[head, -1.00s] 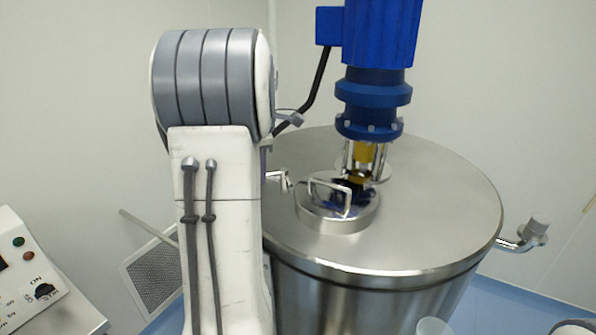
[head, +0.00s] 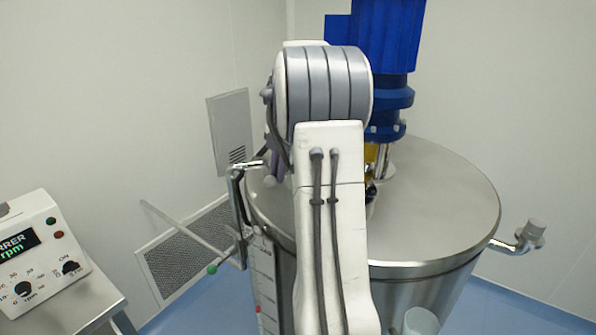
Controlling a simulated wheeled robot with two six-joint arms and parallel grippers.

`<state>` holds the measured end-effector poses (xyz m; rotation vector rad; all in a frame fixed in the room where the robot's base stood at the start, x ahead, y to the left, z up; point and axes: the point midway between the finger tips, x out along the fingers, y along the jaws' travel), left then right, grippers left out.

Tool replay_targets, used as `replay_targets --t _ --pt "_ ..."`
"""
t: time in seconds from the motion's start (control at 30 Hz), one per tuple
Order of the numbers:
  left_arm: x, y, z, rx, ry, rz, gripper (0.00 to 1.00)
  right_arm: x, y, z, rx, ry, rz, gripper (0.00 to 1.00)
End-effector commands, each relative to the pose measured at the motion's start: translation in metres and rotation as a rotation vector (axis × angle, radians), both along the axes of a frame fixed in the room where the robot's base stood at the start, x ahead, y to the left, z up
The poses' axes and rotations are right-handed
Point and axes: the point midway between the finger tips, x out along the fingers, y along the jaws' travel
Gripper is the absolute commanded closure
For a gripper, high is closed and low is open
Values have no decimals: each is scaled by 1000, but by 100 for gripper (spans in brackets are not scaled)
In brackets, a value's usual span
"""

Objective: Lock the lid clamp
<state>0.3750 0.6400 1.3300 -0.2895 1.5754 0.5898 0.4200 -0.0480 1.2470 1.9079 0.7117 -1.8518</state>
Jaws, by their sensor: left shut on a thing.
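My left arm rises in front of the steel tank (head: 455,210) and hides the middle of its flat top. A grey-purple part of my left gripper (head: 277,166) shows beyond the arm, low over the left rim of the tank top. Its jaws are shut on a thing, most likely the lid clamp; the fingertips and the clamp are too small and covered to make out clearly. The small round hatch with its wire handle is hidden behind the arm. My right gripper is not in view.
A blue motor (head: 385,45) stands on the tank. A bent metal pipe (head: 238,205) with a green knob runs down the tank's left side. A control box (head: 35,255) sits on a side table at the left. A pale cup (head: 421,321) is low in front.

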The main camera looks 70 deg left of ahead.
Motion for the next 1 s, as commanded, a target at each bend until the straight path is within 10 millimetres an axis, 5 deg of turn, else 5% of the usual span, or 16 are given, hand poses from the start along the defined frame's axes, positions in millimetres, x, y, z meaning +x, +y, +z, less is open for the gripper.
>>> replay_targets --t 0.53,0.63,1.0 --pt "-9 5 1 2 -1 45 100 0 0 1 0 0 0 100" --pt "-9 5 1 2 -1 44 56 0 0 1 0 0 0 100" --pt "-8 4 3 2 0 42 56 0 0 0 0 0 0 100"
